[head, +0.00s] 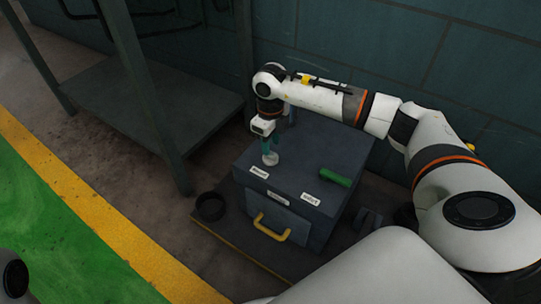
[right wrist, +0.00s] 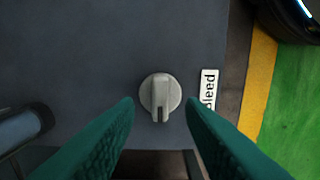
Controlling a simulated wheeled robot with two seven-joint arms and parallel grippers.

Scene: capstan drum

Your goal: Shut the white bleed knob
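The white bleed knob (head: 271,159) is on the top of a dark grey box (head: 305,150), behind a white label. In the right wrist view the knob (right wrist: 160,91) is round with a raised grip bar pointing toward the bottom of the picture, and the label beside it reads "Bleed" (right wrist: 209,88). My right gripper (head: 269,150) points down over the knob. Its two green fingers (right wrist: 160,110) are apart, one on each side of the knob, with visible gaps. The knob is not gripped. My left gripper is not in view.
A green handle (head: 336,177) and more labels are on the box top to the right. A yellow handle (head: 271,227) is on its front. A black ring-shaped item (head: 210,207) lies left of the box. A grey-blue cylinder (right wrist: 20,129) shows left of the fingers. A metal shelf (head: 150,100) stands left.

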